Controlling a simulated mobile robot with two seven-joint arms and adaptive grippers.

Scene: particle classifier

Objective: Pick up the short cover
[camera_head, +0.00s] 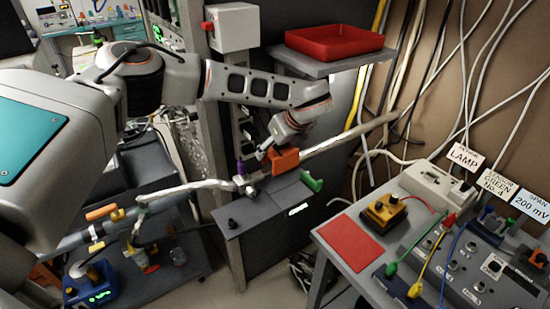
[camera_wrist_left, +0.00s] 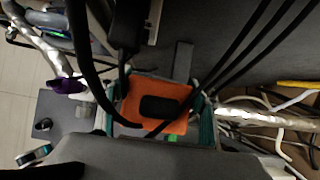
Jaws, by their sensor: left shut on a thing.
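An orange block (camera_head: 285,160), which looks like the short cover, is at the grey box by the white pipe. In the left wrist view the orange cover (camera_wrist_left: 157,103) shows as a square face with a dark pad. My left gripper (camera_head: 272,150) comes down on it and is shut on it. In the head view I cannot tell whether the cover touches the box. My right gripper is not in view.
The grey box (camera_head: 262,213) has a green lever (camera_head: 312,181) and a black knob (camera_head: 232,223). A white pipe (camera_head: 345,136) runs close behind. A red tray (camera_head: 333,41) sits on a shelf above. A bench with cables and a red mat (camera_head: 350,243) stands at right.

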